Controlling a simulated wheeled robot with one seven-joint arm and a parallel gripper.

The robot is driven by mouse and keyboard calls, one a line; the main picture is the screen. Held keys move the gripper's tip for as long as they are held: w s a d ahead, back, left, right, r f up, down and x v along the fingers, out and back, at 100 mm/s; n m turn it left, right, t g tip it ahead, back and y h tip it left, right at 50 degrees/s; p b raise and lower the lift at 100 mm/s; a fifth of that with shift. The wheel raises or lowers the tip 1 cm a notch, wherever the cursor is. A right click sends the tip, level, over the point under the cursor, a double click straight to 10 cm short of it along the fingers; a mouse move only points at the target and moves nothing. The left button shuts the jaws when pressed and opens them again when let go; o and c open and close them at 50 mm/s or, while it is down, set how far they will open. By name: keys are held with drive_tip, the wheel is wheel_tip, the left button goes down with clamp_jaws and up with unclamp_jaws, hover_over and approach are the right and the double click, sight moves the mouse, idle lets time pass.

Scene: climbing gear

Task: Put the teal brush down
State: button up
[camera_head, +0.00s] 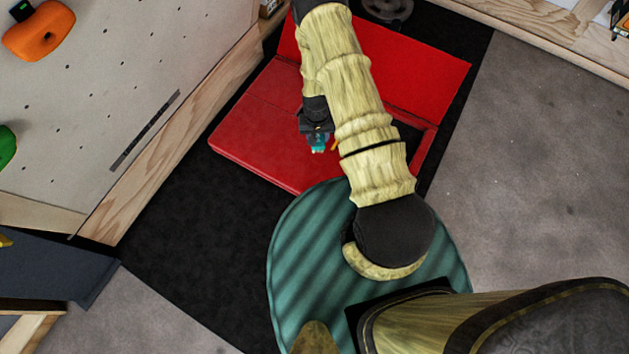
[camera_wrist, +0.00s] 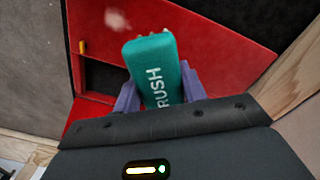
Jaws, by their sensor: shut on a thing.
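The teal brush (camera_wrist: 158,62) is held between the two purple fingers of my gripper (camera_wrist: 160,92) in the wrist view. White lettering reading "RUSH" shows on its face, and bristles show at its far end. In the head view the brush (camera_head: 318,143) is a small teal bit at the tip of my gripper (camera_head: 316,132), over the red mat. My arm hides part of the mat there. I cannot tell how high the brush is above the mat.
A red mat (camera_head: 255,140) with a raised red part (camera_head: 425,75) lies on black flooring (camera_head: 180,240). A striped teal round thing (camera_head: 300,260) is in front. A climbing wall (camera_head: 120,80) with an orange hold (camera_head: 38,30) stands left. Grey floor (camera_head: 550,170) is clear at right.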

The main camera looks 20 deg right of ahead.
drive_tip(key=w+f+m+b, duration=0.3)
drive_tip(key=f+m+b, duration=0.3)
drive_tip(key=f+b, duration=2.3)
drive_tip(key=b, duration=0.6)
drive_tip(key=shift+w+a+m, duration=0.15)
drive_tip(key=shift+a+m, duration=0.1)
drive_tip(key=shift+m, duration=0.05)
drive_tip(key=b, duration=0.4)
hover_over(314, 178)
drive_tip(key=shift+d+f, duration=0.1)
drive_tip(key=shift+f, duration=3)
wheel_tip(314, 178, down, 4)
drive_tip(key=shift+w+r+b, duration=0.1)
drive_tip(key=shift+r+b, duration=0.05)
drive_tip(key=shift+b, duration=1.05)
